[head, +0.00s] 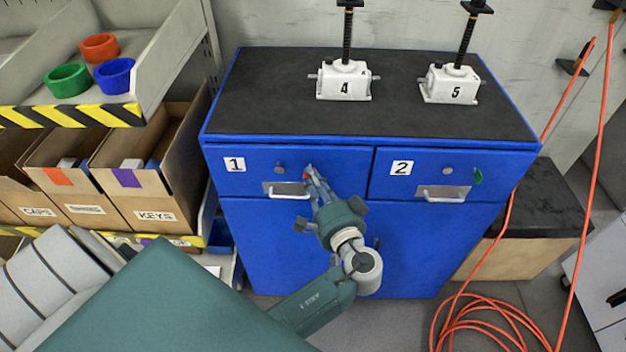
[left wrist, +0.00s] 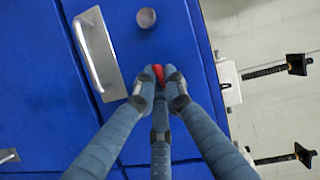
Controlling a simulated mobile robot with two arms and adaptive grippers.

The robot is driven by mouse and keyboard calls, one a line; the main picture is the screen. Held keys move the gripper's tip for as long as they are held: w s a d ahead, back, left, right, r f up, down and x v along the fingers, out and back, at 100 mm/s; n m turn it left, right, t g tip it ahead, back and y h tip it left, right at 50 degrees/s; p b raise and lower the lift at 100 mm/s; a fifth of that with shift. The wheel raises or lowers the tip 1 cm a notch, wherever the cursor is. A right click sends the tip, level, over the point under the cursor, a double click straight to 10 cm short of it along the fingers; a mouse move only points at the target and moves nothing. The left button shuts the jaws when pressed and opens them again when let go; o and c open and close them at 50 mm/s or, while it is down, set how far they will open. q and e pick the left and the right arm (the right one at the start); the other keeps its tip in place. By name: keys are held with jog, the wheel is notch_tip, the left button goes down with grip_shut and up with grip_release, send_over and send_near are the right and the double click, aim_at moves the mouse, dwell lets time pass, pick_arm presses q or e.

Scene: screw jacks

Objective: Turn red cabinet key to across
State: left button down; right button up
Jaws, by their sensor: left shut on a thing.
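The red cabinet key (head: 308,168) is at the front of drawer 1 of the blue cabinet (head: 330,250), right of the drawer's handle. In the left wrist view the red key (left wrist: 158,72) shows as a small red piece between my fingertips. My left gripper (head: 311,175) is shut on the red key, with its fingers reaching up to the drawer face; it also shows in the left wrist view (left wrist: 159,82). The fingers hide most of the key, so its exact angle cannot be told. My right gripper is not in view.
The drawer 1 handle (head: 286,190) and a round knob (head: 280,168) are just left of my fingers. A green key (head: 478,176) is at drawer 2. White screw jacks 4 (head: 344,82) and 5 (head: 450,84) stand on top. An orange cable (head: 480,325) lies on the right floor.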

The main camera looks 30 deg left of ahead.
pick_arm(q)
jog(key=shift+f+m+t+y+b, duration=0.1)
jog(key=shift+m+t+y+b, duration=0.25)
jog(key=shift+m, duration=0.75)
jog(key=c, duration=1.8)
grip_release()
jog(key=v, duration=1.2)
jog(key=shift+f, duration=0.1)
